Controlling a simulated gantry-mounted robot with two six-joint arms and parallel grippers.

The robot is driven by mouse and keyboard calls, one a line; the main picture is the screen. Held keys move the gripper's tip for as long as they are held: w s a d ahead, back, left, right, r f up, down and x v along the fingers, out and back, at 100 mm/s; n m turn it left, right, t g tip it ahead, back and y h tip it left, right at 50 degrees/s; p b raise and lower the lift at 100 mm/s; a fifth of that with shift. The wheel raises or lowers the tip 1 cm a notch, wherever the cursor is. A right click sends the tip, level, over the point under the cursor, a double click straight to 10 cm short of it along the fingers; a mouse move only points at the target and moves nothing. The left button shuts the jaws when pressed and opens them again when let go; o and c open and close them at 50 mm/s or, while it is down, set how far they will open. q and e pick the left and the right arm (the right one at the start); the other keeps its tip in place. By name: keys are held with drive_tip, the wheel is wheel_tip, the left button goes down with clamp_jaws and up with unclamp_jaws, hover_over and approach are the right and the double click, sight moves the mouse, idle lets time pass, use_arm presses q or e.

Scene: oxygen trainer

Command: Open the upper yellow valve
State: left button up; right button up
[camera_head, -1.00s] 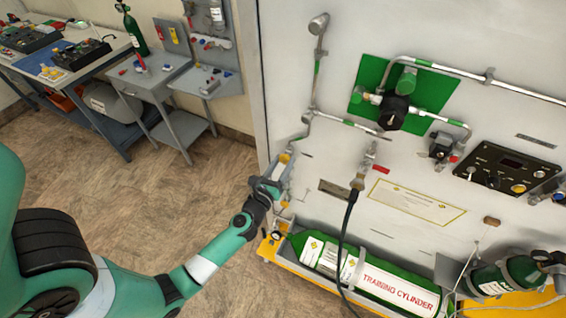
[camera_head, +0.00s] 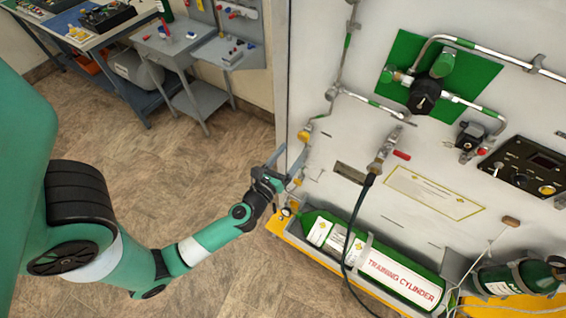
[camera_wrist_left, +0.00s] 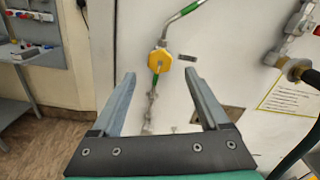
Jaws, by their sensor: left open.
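The upper yellow valve (camera_head: 303,136) is on the thin pipe near the left edge of the white panel. In the left wrist view it is a yellow knob (camera_wrist_left: 159,60) on the pipe, just beyond and between the fingertips in the picture. My left gripper (camera_head: 289,160) is open and empty, just below and left of the valve in the head view. In the left wrist view its two grey fingers (camera_wrist_left: 159,75) are spread wide, with nothing between them and no contact with the valve visible. My right gripper is not in view.
Below the gripper lies a green training cylinder (camera_head: 377,262) in a yellow-edged tray. A black hose (camera_head: 352,225) hangs from a fitting to the right. A green plate (camera_head: 468,80) with a black knob is farther right. Workbenches stand back left; the floor between is clear.

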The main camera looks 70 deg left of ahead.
use_arm(q)
drive_tip(key=v, duration=0.5)
drive_tip(key=shift+s+d+b, duration=0.25)
drive_tip(key=shift+b, duration=0.1)
